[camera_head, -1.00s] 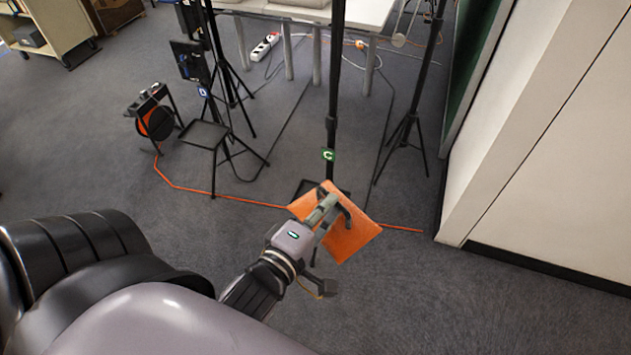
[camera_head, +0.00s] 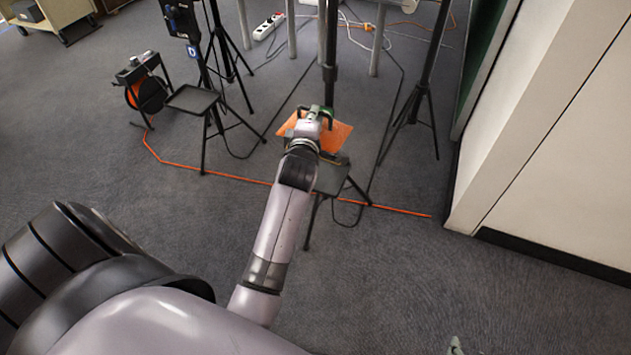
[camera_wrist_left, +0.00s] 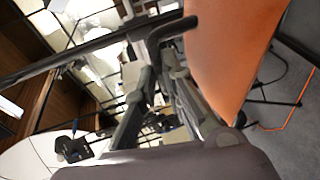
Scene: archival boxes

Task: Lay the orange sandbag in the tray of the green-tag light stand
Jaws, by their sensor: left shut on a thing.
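My left gripper (camera_head: 316,114) is shut on the orange sandbag (camera_head: 338,136), which shows on both sides of the gripper. The sandbag fills the upper right of the left wrist view (camera_wrist_left: 232,50), beside the dark fingers. In the head view it is in front of the pole of the green-tag light stand (camera_head: 330,70) and overlaps the far part of that stand's black tray (camera_head: 330,178). I cannot tell whether bag and tray touch. The green tag (camera_head: 327,111) is mostly hidden behind my gripper. A small grey tip at the bottom right edge may be my right gripper (camera_head: 456,347).
A stand with a blue D tag (camera_head: 193,50) and its own tray (camera_head: 192,99) is to the left, beside an orange cable reel (camera_head: 147,92). Another stand (camera_head: 420,85) is at right. An orange cable (camera_head: 240,178) crosses the floor. A pale wall (camera_head: 560,130) bounds the right.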

